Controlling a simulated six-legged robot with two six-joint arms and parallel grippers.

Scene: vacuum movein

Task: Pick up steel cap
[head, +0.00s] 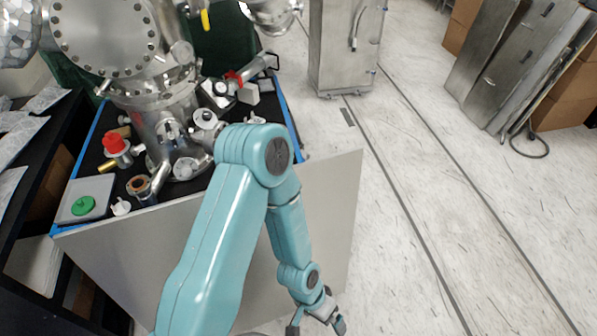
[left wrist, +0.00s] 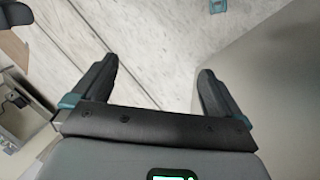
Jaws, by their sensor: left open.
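I cannot single out the steel cap with certainty. Several small metal fittings stand on the dark top of the blue-edged cart (head: 292,128) in the head view, among them a round silver flange (head: 184,169) near the chamber's foot. My left gripper (head: 322,322) hangs low at the bottom of the head view, in front of the cart's grey side panel and well away from the fittings. In the left wrist view its two dark fingers (left wrist: 158,66) are spread wide, with only floor between them. My right gripper is in neither view.
A large steel vacuum chamber (head: 165,105) fills the back of the cart. A red-capped part (head: 116,145) and a green-buttoned box (head: 83,206) stand at its left. The grey panel (head: 335,195) is close to my arm. Open floor (head: 440,220) lies to the right.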

